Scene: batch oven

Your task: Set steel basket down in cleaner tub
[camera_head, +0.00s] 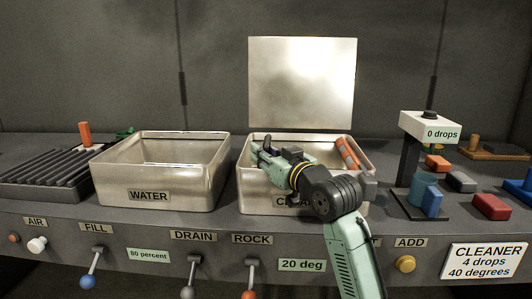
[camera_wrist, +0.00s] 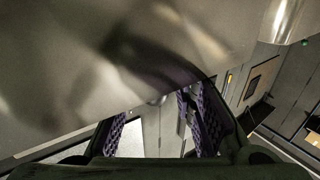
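The cleaner tub (camera_head: 240,185) is an open metal box in the middle of the counter, its label partly hidden by my arm. My gripper (camera_head: 262,152) is over the tub's left part, at about rim height. In the wrist view the finger pads of my gripper (camera_wrist: 152,108) stand apart with nothing visible between them. An orange bar with pale bands (camera_head: 348,154) shows inside the tub at the right, apart from my gripper. I cannot tell whether it belongs to the steel basket; no basket body is clearly visible, and my arm hides much of the tub's inside.
The water tub (camera_head: 152,196) stands left of the cleaner tub, and a dark ribbed rack (camera_head: 50,172) beyond it. A drop dispenser (camera_head: 408,160) and coloured blocks (camera_head: 490,206) stand at the right. An upright metal panel (camera_head: 302,82) rises behind the cleaner tub. Levers (camera_head: 250,275) line the front.

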